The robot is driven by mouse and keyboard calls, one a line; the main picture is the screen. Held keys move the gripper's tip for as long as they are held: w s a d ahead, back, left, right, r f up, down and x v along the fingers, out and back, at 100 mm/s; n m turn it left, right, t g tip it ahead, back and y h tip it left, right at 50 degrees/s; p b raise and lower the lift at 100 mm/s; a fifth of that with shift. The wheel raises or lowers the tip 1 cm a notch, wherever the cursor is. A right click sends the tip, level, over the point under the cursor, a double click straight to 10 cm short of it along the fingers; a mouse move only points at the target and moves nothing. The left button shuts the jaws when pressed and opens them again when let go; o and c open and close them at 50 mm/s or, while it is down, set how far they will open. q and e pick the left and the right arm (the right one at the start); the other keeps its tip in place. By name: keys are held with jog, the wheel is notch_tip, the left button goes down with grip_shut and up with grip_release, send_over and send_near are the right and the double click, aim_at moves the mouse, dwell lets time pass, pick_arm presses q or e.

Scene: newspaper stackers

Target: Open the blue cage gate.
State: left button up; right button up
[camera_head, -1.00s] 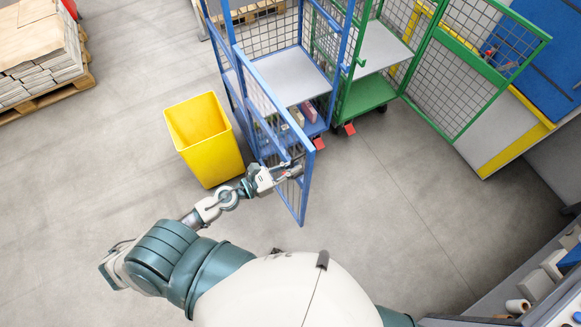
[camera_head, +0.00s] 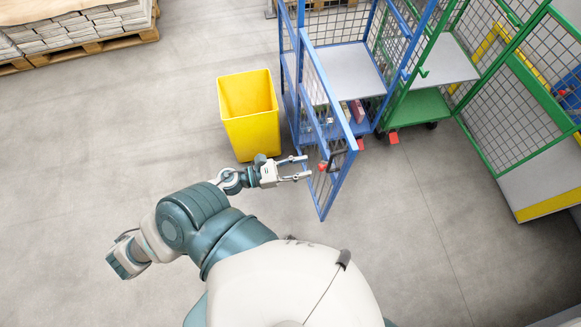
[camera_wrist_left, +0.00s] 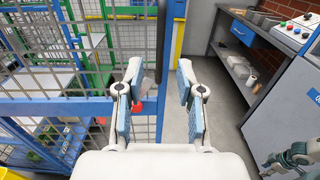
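The blue cage gate (camera_head: 326,110) is a mesh panel in a blue frame, standing swung out from the front of the blue cage (camera_head: 345,62) toward me. A dark handle with a red part (camera_head: 323,166) sits near its free edge. My left gripper (camera_head: 308,167) is open, its fingertips close to the handle on the gate's left side; contact is unclear. In the left wrist view the fingers (camera_wrist_left: 158,85) are apart with nothing clearly gripped, and the gate's blue rail (camera_wrist_left: 70,107) is ahead. A teal and white part of my right arm shows at that view's lower right; its fingers are unclear.
A yellow bin (camera_head: 250,115) stands left of the gate, close behind my left gripper. A green cage (camera_head: 418,103) with its gate out stands to the right. A pallet of paper (camera_head: 80,32) is far left. Floor in front is clear.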

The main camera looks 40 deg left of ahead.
pick_arm(q)
jog(key=v, duration=0.3)
jog(key=shift+s+a, duration=0.2)
jog(key=shift+a, duration=0.1)
jog(key=a+f+n+y, duration=0.3)
jog(key=f+n, duration=0.5)
jog(key=f, duration=0.2)
jog(key=a+f+n+g+y, duration=0.1)
jog(key=a+f+n+y, duration=0.25)
jog(key=f+n, duration=0.6)
jog(key=a+f+n+y, duration=0.35)
jog(key=f+n, duration=0.25)
jog(key=f, duration=0.6)
jog(key=s+d+f+n+g+y, duration=0.1)
jog(key=s+d+f+n+g, duration=0.15)
jog(key=s+f+n, duration=0.45)
jog(key=s+d+f+n+g+y, duration=0.1)
jog(key=s+f+n+g, duration=0.2)
jog(key=f, duration=0.7)
jog(key=s+d+f+n+g, duration=0.3)
jog(key=s+f+n, duration=0.1)
jog(key=s, duration=0.3)
jog(key=s+d+f+n+g, duration=0.2)
jog(key=s+f+n+g, duration=0.1)
jog(key=s, duration=0.5)
jog(key=shift+s+d+f+n, duration=0.15)
jog(key=shift+d+f+n, duration=0.35)
jog(key=shift+f, duration=0.45)
